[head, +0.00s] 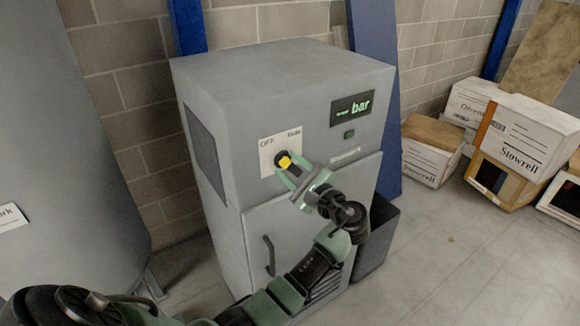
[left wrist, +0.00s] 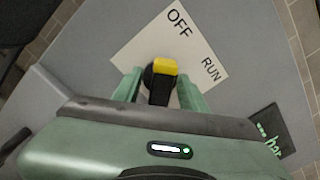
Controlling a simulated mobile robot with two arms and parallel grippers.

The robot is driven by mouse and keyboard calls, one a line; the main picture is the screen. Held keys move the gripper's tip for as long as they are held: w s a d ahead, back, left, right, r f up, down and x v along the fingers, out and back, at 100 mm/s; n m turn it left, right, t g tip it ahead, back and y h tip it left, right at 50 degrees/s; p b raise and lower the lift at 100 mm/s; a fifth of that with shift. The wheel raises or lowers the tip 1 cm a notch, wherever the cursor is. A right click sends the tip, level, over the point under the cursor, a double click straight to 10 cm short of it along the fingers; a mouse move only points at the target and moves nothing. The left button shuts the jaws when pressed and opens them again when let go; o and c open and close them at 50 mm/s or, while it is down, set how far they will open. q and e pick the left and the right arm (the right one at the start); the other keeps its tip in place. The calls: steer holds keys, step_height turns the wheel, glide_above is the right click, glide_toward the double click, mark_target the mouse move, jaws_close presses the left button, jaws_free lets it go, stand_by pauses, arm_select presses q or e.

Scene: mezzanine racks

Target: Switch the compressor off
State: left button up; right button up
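The compressor (head: 285,85) is a grey cabinet against the block wall. Its front has a white label plate (head: 269,165) reading OFF on the left and RUN on the right. The black rotary knob with a yellow mark (head: 285,161) sits on this plate. In the left wrist view the knob (left wrist: 164,67) has its yellow end on the side towards OFF; I cannot tell its exact setting. My left gripper (head: 291,173) is at the knob, its green fingers on either side with narrow gaps, apparently not clamped. My right gripper is not in view.
A lit green "bar" display (head: 351,108) and a small green button (head: 349,134) are right of the knob. A door handle (head: 268,256) is below. A dark bin (head: 376,240) stands at the right side, a grey tank (head: 60,150) at left, boxes (head: 522,140) at right.

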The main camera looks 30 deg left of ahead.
mark_target(293, 170)
arm_select(q)
steer(key=shift+s+d+f+b, duration=0.15)
steer(key=shift+d+b, duration=0.15)
steer(key=shift+d, duration=0.2)
steer(key=b+v, duration=0.2)
steer(key=v, duration=0.3)
steer(key=shift+s+d, duration=0.15)
steer(key=shift+d, duration=0.15)
steer(key=shift+s+d+r, duration=0.2)
steer(key=shift+s+d, duration=0.05)
steer(key=shift+d, duration=0.3)
